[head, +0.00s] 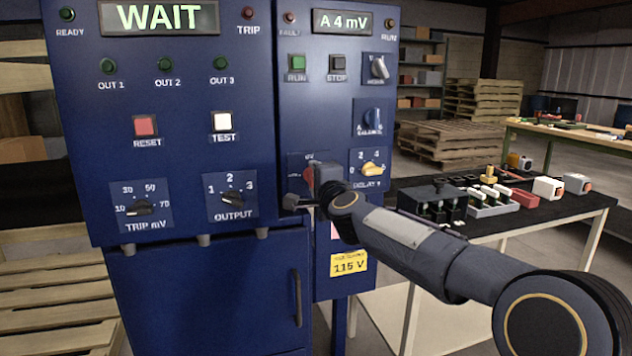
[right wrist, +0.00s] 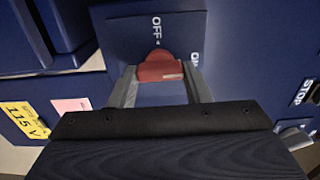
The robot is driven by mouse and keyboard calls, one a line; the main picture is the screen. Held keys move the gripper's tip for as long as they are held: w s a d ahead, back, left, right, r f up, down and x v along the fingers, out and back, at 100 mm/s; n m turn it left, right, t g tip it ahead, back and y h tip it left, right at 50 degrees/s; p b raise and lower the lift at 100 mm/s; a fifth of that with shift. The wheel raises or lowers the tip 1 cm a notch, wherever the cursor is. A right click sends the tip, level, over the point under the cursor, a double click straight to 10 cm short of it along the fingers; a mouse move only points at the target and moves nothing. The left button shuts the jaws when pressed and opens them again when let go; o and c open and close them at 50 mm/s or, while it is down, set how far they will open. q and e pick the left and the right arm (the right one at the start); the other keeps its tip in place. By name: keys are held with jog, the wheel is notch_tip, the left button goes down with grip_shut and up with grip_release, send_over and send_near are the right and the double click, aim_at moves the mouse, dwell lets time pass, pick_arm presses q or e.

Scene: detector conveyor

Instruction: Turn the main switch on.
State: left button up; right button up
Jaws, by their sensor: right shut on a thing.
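The main switch is a red knob (right wrist: 160,68) on a blue plate in the right wrist view. OFF is printed above it in that view, and a second label to its right is partly covered. My right gripper (right wrist: 160,75) has one finger on each side of the knob and is shut on it. In the head view the red knob (head: 308,174) shows only in part, mostly hidden by my right gripper (head: 305,190) at the lower left of the right-hand panel. My left gripper is not in view.
The blue cabinet's display (head: 160,16) reads WAIT. The yellow DELAY knob (head: 371,168) sits just right of my right gripper. A yellow 115 V label (head: 349,263) is below. A dark table (head: 500,222) with several parts stands to the right, with pallets (head: 440,141) behind.

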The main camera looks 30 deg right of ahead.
dwell(0.5)
jog(key=o, duration=1)
jog(key=v, duration=0.7)
jog(key=shift+s, duration=0.4)
jog(key=shift+a, duration=0.1)
